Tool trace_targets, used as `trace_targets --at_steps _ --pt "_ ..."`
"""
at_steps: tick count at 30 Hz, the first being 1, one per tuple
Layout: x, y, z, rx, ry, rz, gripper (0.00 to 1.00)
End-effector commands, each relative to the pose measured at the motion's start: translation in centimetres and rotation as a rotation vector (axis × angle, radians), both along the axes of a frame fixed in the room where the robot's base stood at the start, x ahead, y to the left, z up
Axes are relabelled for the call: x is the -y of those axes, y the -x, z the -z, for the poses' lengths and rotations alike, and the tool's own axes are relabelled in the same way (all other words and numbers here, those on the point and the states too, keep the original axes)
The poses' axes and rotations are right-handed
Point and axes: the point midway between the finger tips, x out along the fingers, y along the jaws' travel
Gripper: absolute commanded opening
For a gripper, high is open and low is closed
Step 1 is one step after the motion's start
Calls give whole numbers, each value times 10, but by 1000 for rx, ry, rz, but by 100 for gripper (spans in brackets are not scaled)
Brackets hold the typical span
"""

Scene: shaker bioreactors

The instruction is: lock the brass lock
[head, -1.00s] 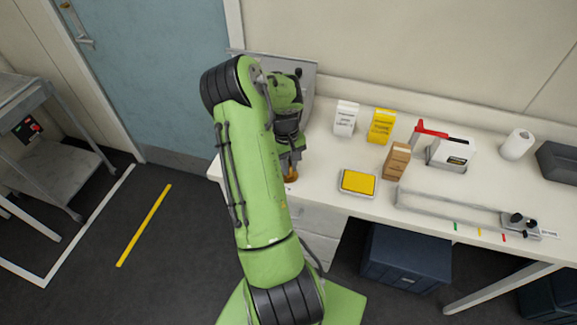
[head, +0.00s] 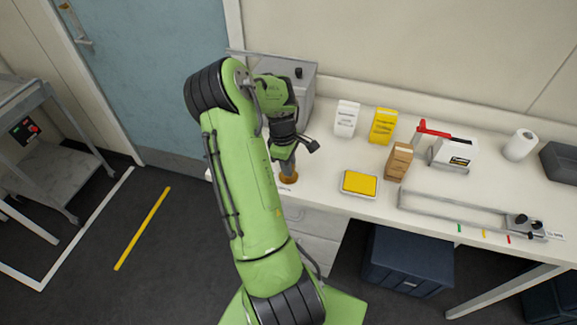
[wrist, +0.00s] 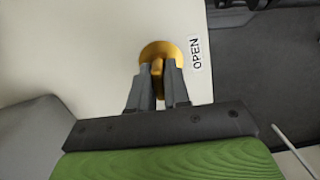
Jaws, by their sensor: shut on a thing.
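The brass lock (wrist: 150,51) is a round brass disc with a raised thumb-turn, set in the white surface near its edge. In the wrist view my gripper (wrist: 160,74) is shut on the thumb-turn, with one dark finger on each side. In the head view the brass lock (head: 289,177) shows under my gripper (head: 287,168) at the left front of the bench. The fingers hide part of the disc.
A grey box (head: 302,97) stands behind my gripper. On the white bench are a yellow-topped pad (head: 359,183), a brown box (head: 398,161), white (head: 346,119) and yellow (head: 382,126) packets and a metal frame (head: 455,211). Drawers (head: 310,232) are below.

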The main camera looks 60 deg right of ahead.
Motion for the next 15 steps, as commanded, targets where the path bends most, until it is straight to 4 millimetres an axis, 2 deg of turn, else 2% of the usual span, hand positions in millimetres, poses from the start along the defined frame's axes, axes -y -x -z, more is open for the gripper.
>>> trace_targets --at_steps 1,3,8,9,15 --pt "-5 1 8 -6 -14 -66 0" --pt "-5 1 7 -7 -16 -127 0" --pt "-5 1 6 -6 -17 -143 0" --pt "-5 1 6 -6 -17 -143 18" --pt "-5 1 6 -6 -18 -142 46"
